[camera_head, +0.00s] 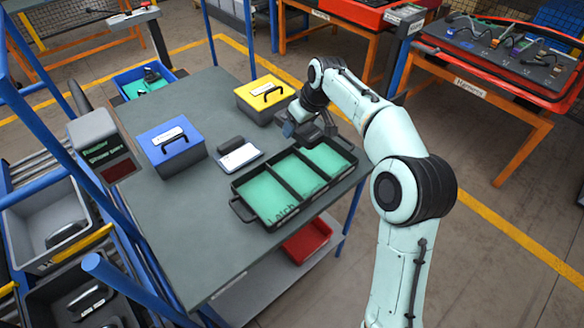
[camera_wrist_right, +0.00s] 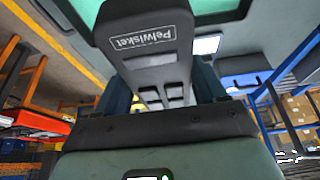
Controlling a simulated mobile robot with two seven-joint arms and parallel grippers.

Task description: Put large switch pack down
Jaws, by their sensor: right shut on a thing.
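My right gripper (camera_head: 304,126) is shut on a dark grey pack marked "Pelwisket" (camera_wrist_right: 140,42), which fits the large switch pack. The right wrist view shows the pack between the gripper's fingers (camera_wrist_right: 162,92). In the head view the gripper is over the far edge of a black tray (camera_head: 240,211), and the pack is mostly hidden by the gripper and arm. The tray has three green-lined compartments, with "Latch" lettered in the near-left one. I cannot tell whether the pack touches the tray. My left gripper is not in view.
The tray stands on a grey table (camera_head: 215,255). A blue-lidded box (camera_head: 176,158), a yellow-lidded box (camera_head: 262,110) and a dark device with a white face (camera_head: 240,157) stand behind it. A display (camera_head: 103,145) is at the left. The table's front left is clear.

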